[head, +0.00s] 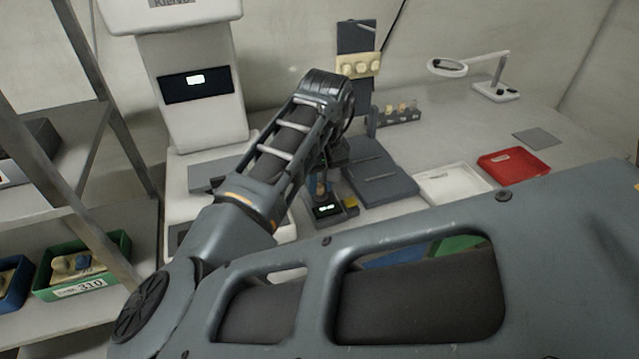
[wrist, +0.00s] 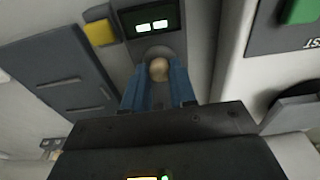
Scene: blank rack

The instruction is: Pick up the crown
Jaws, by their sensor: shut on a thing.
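The crown, a small cream-tan rounded piece (wrist: 158,69), sits between the two blue fingertips of my gripper (wrist: 159,78) in the wrist view. My gripper is shut on it. The crown is directly over the grey top of a small device with a lit display (wrist: 152,22); I cannot tell whether it touches that top. In the head view the fingers of my gripper (head: 321,187) point down at the same small device (head: 327,210), which has a yellow block beside it. My arm hides part of this spot.
A dark grey flat panel (head: 378,172) lies right of the device. A white tray (head: 452,186) and a red tray (head: 513,165) are further right. A rack of small blanks (head: 400,115) and a lamp (head: 493,92) stand behind. A white machine (head: 195,90) stands at the left.

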